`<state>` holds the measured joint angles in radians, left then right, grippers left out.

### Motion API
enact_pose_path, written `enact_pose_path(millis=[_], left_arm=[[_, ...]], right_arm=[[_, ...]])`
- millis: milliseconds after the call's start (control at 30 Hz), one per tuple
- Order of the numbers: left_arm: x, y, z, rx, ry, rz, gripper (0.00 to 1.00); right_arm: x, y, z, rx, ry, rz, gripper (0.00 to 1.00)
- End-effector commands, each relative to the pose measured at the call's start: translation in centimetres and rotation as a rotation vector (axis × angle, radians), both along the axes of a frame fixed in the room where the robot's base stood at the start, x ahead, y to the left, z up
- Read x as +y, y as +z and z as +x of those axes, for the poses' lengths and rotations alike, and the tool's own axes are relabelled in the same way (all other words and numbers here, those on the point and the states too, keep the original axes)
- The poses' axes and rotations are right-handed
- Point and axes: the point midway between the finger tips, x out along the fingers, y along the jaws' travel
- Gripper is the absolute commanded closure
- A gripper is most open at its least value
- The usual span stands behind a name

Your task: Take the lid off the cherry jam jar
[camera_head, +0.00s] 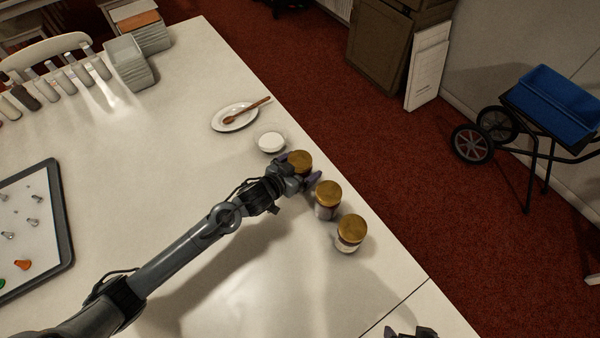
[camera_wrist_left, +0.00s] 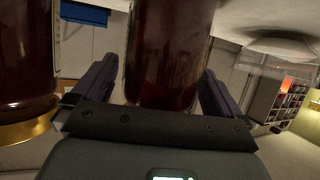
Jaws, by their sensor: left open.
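Three jars with gold lids stand in a slanting row near the table's right edge. The far jar (camera_head: 300,160) has my left gripper (camera_head: 299,175) at it, with fingers on either side. The middle jar (camera_head: 327,201) and near jar (camera_head: 350,234) stand apart from it. All lids appear on. In the left wrist view a jar with dark red contents (camera_wrist_left: 168,45) sits between the open fingers (camera_wrist_left: 160,85); its lid is hidden there. I cannot read which jar is cherry. A dark part, seemingly my right gripper (camera_head: 412,332), shows at the bottom edge, cut off.
A small white bowl (camera_head: 270,139) and a white plate (camera_head: 236,117) with a wooden spoon (camera_head: 248,109) lie beyond the jars. A tray (camera_head: 30,225) with small metal nozzles lies at left. The table's middle is clear.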

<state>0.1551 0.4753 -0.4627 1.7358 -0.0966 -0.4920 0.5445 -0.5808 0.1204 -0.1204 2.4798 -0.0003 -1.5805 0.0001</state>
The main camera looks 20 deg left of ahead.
Motion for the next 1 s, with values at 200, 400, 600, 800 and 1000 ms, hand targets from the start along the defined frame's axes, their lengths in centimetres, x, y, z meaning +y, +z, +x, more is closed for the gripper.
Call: enact_pose_path(millis=[200, 400, 600, 800, 1000], left_arm=[[-0.02, 0.04, 0.00, 0.000, 0.000, 0.000, 0.05], [-0.02, 0.04, -0.01, 0.000, 0.000, 0.000, 0.35], [-0.02, 0.05, -0.02, 0.000, 0.000, 0.000, 0.66], [-0.01, 0.34, 0.07, -0.006, 0.000, -0.002, 0.83], [-0.01, 0.58, 0.08, -0.006, 0.000, -0.002, 0.83]], right_arm=[[0.00, 0.02, 0.00, 0.000, 0.000, 0.000, 0.04], [0.00, 0.03, 0.00, 0.000, 0.000, 0.000, 0.04], [-0.01, 0.03, 0.01, 0.000, 0.000, 0.000, 0.04], [-0.01, 0.06, 0.03, -0.001, 0.000, 0.000, 0.04], [-0.01, 0.17, 0.02, -0.001, 0.000, 0.000, 0.04]])
